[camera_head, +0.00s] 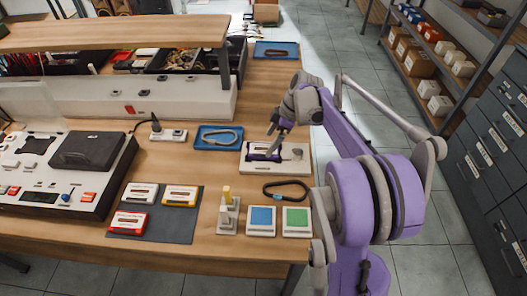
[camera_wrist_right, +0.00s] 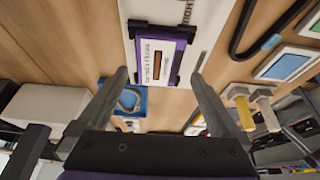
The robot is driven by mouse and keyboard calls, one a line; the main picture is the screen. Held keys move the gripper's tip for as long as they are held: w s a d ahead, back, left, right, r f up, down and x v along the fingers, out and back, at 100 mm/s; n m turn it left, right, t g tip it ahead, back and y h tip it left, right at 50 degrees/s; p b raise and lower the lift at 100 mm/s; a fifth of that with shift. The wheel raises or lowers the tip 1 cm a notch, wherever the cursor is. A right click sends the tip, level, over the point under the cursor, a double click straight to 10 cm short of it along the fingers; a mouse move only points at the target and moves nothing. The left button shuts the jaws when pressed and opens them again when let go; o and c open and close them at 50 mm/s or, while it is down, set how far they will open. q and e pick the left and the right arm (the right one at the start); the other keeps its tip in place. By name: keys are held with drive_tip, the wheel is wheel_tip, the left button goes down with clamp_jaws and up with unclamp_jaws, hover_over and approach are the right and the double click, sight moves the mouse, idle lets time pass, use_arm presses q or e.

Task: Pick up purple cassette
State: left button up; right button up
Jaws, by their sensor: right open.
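The purple cassette (camera_head: 262,153) sits on a white plate-like unit (camera_head: 249,167) near the right side of the workbench. In the right wrist view the cassette (camera_wrist_right: 174,50) has a white label and lies between black holders at its ends. My right gripper (camera_head: 277,130) is open over the cassette, partly covering it in the head view. In the right wrist view its two fingers (camera_wrist_right: 160,77) are spread wide, on either side of the cassette's near end, with nothing between them gripped. Whether they touch the cassette cannot be told. My left gripper is out of view.
A grey mat (camera_head: 162,232) holds a white, a yellow (camera_head: 180,196) and a red cassette. A blue tray (camera_head: 204,138), a dark cable loop (camera_head: 286,190), an upright holder (camera_head: 228,216) and blue (camera_head: 261,219) and green (camera_head: 296,219) pads surround the white unit.

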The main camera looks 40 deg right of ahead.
sight(265, 150)
drive_tip(key=x, duration=0.4)
drive_tip(key=shift+d, duration=0.15)
drive_tip(key=shift+r, duration=0.1)
drive_tip(key=c, duration=1.4)
